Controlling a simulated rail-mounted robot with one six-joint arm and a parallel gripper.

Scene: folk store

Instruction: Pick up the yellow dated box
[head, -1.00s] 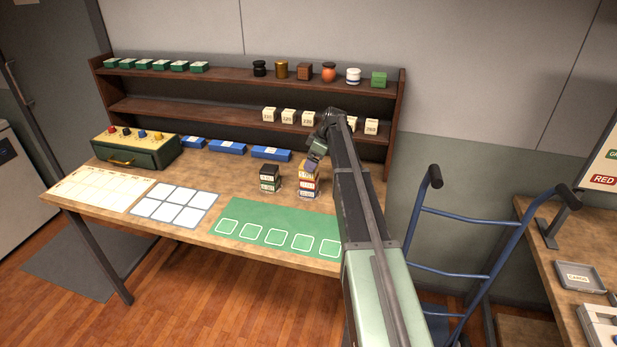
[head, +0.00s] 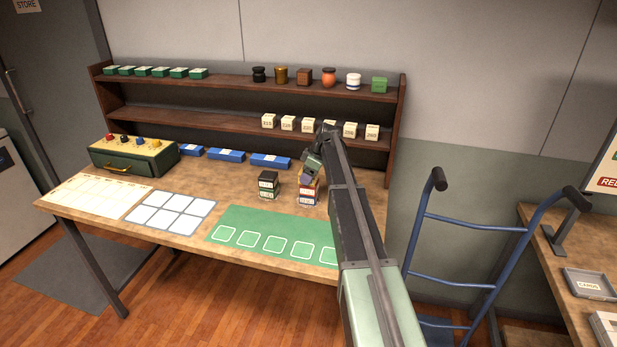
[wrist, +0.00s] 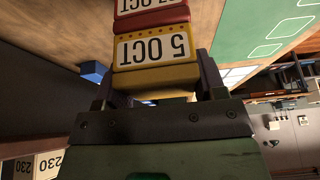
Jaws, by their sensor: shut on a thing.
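The yellow dated box (wrist: 155,50), marked 5 OCT, is between the two fingers of my gripper (wrist: 158,78) in the wrist view. The fingers are shut on its sides. A red dated box (wrist: 150,16) shows right beside the yellow one, at the picture's top edge; I cannot tell whether they touch. In the head view, my gripper (head: 309,172) is at the top of the right-hand box stack (head: 308,196) on the table. It partly hides the upper boxes there.
A dark box stack (head: 268,185) stands close to the left. A green mat (head: 285,222) with white outlines lies in front. White number boxes (head: 287,123) stand on the shelf behind. A blue hand truck (head: 455,225) is beside the table.

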